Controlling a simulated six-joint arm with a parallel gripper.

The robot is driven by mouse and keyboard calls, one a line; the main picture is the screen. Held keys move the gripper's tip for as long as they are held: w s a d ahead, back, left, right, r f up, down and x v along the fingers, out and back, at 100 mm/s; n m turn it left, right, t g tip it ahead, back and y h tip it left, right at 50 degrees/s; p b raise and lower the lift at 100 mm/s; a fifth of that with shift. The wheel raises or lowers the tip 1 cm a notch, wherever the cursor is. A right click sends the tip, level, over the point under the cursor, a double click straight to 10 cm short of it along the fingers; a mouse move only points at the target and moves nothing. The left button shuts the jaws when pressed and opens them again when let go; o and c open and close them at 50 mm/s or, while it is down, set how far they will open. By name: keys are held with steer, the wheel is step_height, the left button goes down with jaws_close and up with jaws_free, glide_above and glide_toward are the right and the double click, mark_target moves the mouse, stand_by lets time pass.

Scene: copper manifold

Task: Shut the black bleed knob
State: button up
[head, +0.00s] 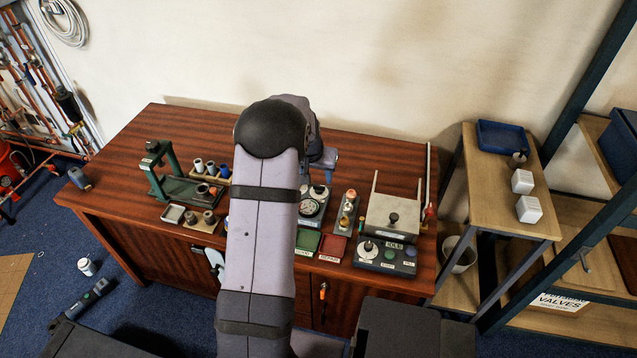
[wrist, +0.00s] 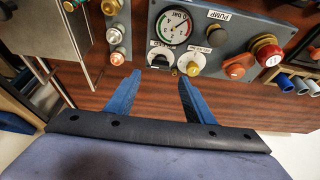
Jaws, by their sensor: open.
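My gripper (wrist: 158,82) is open, with two blue fingers apart and nothing between them. In the head view it shows partly past my arm (head: 325,160). Beyond the fingertips in the wrist view is a grey-blue panel (wrist: 240,32) with a round gauge (wrist: 174,27). The small labels there are unreadable, so I cannot tell which control is the bleed knob. No finger touches the panel.
In the head view, green (head: 307,241) and red (head: 332,247) trays and an IDLE control box (head: 386,257) stand near the bench front.

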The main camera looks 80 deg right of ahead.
mark_target(319, 186)
steer(key=shift+p+x, duration=0.75)
steer(key=shift+x, duration=2.65)
steer(key=shift+a, duration=0.1)
steer(key=c, duration=1)
